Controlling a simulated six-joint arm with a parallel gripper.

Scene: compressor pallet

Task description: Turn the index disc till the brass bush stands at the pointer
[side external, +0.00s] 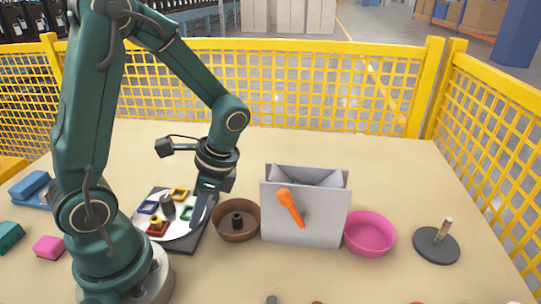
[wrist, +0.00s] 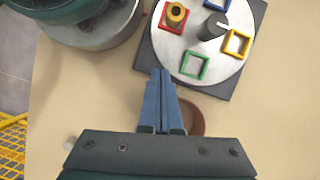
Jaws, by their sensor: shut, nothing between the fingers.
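The index disc (wrist: 187,45) is a pale round plate on a dark square base (wrist: 147,58). It carries red, blue, yellow and green square frames and a central grey post (wrist: 213,26) with a dark top. The brass bush (wrist: 176,13) stands in the red frame; in the side external view it shows at the disc's near side (side external: 158,226). I cannot make out a separate pointer. My gripper (wrist: 160,73) is shut and empty, its fingertips by the disc's rim in the wrist view. In the side external view my gripper (side external: 198,222) hides the disc's right part; contact is unclear.
A brown bowl (side external: 221,232) holding a dark part stands right of the disc. Beyond are a grey box (side external: 333,225), an orange-handled item (side external: 290,206), a pink bowl (side external: 369,245) and a dark round stand (side external: 436,254). Small blocks lie left. Yellow mesh fencing (side external: 290,90) borders the table.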

